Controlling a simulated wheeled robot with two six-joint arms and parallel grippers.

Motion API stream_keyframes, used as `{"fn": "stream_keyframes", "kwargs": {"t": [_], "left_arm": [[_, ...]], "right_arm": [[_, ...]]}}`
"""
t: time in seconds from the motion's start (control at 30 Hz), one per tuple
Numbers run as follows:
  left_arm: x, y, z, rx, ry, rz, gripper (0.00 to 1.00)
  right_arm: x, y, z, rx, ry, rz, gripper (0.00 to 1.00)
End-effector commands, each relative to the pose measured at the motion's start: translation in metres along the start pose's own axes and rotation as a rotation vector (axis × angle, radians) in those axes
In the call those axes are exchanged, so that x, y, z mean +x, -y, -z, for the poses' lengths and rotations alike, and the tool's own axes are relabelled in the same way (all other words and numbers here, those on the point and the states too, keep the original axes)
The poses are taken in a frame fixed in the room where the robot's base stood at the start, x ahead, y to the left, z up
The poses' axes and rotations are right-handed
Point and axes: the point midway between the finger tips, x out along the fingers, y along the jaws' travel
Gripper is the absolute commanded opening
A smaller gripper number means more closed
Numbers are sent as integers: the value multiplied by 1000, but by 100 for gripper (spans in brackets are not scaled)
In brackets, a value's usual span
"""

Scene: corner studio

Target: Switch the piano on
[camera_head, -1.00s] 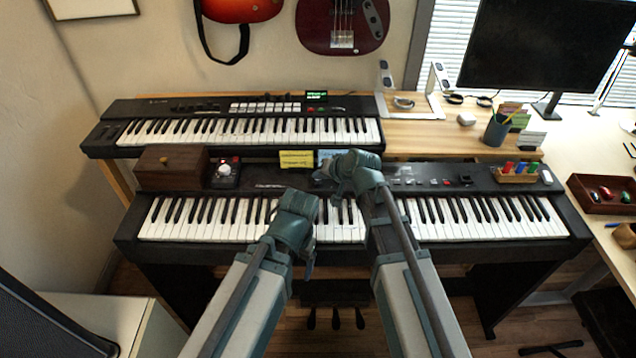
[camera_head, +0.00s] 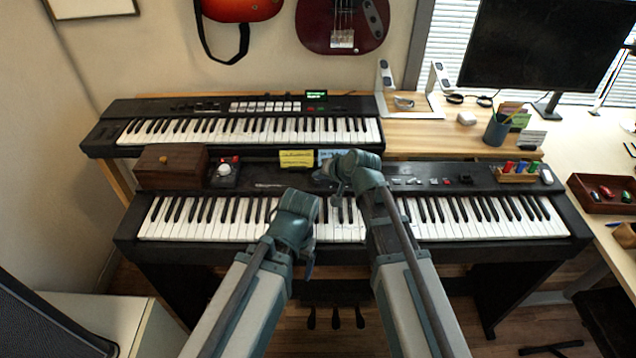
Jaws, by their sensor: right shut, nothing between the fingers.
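The black piano (camera_head: 575,222) is the lower of two keyboards, with white and black keys and a panel of small buttons and a knob behind the keys. My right gripper (camera_head: 333,184) is shut and empty, over the middle of the piano at the back of the keys. My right wrist hides part of the panel and keys there, so I cannot tell whether the fingertips touch anything. My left gripper (camera_head: 310,262) hangs over the front edge of the middle keys. Its fingers are mostly hidden behind the wrist.
A second keyboard (camera_head: 100,138) with a lit green screen stands behind. On the piano sit a wooden box (camera_head: 172,167), a small device with a knob (camera_head: 225,172), yellow (camera_head: 297,159) and blue notes, and a marker holder (camera_head: 517,177). A desk with a monitor (camera_head: 530,45) stands right.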

Motion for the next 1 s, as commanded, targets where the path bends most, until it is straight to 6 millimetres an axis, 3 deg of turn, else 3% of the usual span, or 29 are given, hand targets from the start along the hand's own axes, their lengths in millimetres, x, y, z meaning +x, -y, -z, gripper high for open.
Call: {"fn": "stream_keyframes", "kwargs": {"t": [1.0], "left_arm": [[11,-1,1,0,0,0,81]], "right_arm": [[8,-6,-6,0,0,0,0]]}}
